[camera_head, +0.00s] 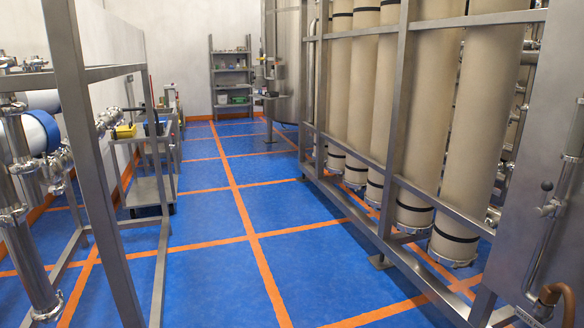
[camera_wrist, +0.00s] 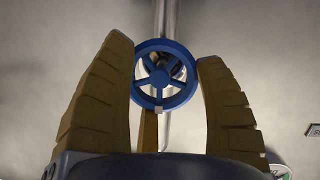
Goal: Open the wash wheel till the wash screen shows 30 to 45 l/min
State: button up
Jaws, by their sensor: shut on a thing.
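In the wrist view a blue spoked wheel (camera_wrist: 160,78) sits between the fingers of my gripper (camera_wrist: 166,55), in front of a vertical metal pipe. A small pale mark shows at the bottom of its rim. My gripper is shut on the wheel, with one brown-yellow finger at its left side and one at its right. Another brown-yellow piece stands below the rim. My gripper does not show in the head view. No wash screen with a readable number shows in either view.
In the head view tall beige columns (camera_head: 424,130) stand in a metal frame on the right. A metal frame with pipes and a cart (camera_head: 150,190) are on the left. A shelf (camera_head: 232,78) stands at the back. The blue floor (camera_head: 205,260) between is clear.

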jog(key=o, duration=1.2)
jog(key=shift+c, duration=0.2)
jog(key=a+b, duration=0.2)
jog(key=s+a+b, duration=0.1)
jog(key=a+b, duration=0.2)
jog(key=shift+s+a+b, duration=0.3)
jog(key=shift+s, duration=0.1)
